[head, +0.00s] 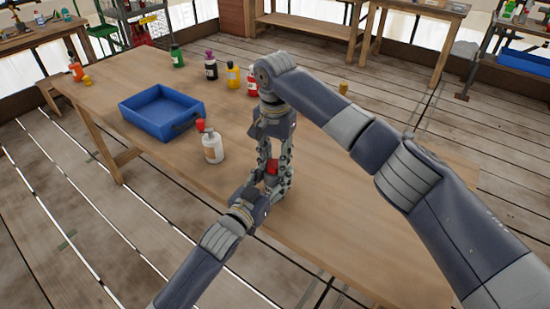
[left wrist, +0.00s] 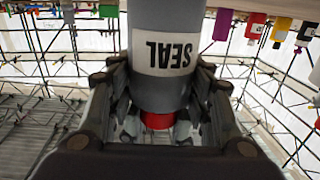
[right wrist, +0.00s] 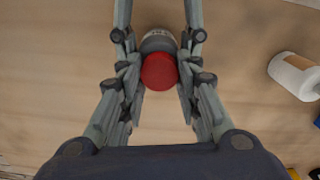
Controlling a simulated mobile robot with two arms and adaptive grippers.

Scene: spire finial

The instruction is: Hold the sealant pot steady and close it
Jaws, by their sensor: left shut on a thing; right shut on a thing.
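The sealant pot is a grey cylinder with a white label reading SEAL, seen upside down in the left wrist view (left wrist: 165,88). Its red lid (right wrist: 159,71) sits at the pot's mouth, in line with the body. I cannot tell how tightly it is seated. My left gripper (left wrist: 160,105) is shut around the grey body. My right gripper (right wrist: 159,78) comes from above and is shut on the red lid. In the head view the red lid (head: 272,168) shows between the fingers of my right gripper (head: 275,165); most of the pot is hidden.
Several coloured bottles (head: 232,75) line the table's far side. A small yellow object (head: 343,87) lies beyond my right arm. The table's right part is clear.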

